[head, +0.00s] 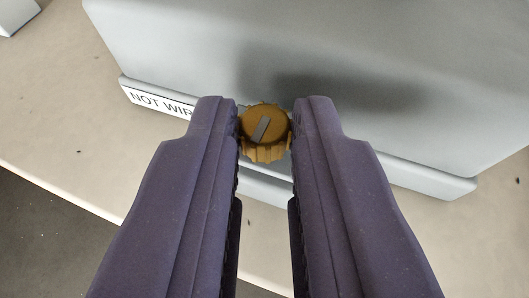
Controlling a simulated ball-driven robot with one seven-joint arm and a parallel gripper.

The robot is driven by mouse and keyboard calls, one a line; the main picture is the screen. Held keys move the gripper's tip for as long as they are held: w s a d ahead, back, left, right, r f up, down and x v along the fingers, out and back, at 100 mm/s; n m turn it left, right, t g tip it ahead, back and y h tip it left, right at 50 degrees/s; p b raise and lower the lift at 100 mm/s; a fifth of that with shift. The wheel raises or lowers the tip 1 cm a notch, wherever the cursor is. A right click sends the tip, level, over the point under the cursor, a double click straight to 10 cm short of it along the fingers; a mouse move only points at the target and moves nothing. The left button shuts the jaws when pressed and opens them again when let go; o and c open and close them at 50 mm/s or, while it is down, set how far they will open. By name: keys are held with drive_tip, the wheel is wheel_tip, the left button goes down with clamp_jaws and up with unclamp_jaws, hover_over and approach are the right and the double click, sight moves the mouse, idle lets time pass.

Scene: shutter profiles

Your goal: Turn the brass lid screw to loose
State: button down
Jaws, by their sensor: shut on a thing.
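The brass lid screw (277,124) is a round knurled knob with a grey pointer mark on its face. It sits at the front edge of a grey box (390,75), in the upper middle of the head view. The pointer mark is tilted, its upper end to the right. My gripper (265,128) has two dark purple fingers, one on each side of the screw, and is shut on it. The fingers hide parts of the box front and the screw's side edges.
A white label (155,103) reading "NOT WIR" is on the box's front, partly hidden by the left finger. The box stands on a beige table (60,130), with the table edge and a dark floor (40,250) at lower left. A pale object (15,14) is at the top left corner.

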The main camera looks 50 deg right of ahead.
drive_tip(key=shift+s+d+n+t+y, duration=0.1)
drive_tip(key=shift+n+t+y, duration=0.4)
drive_tip(key=shift+n+t, duration=0.2)
drive_tip(key=c, duration=1.1)
unclamp_jaws()
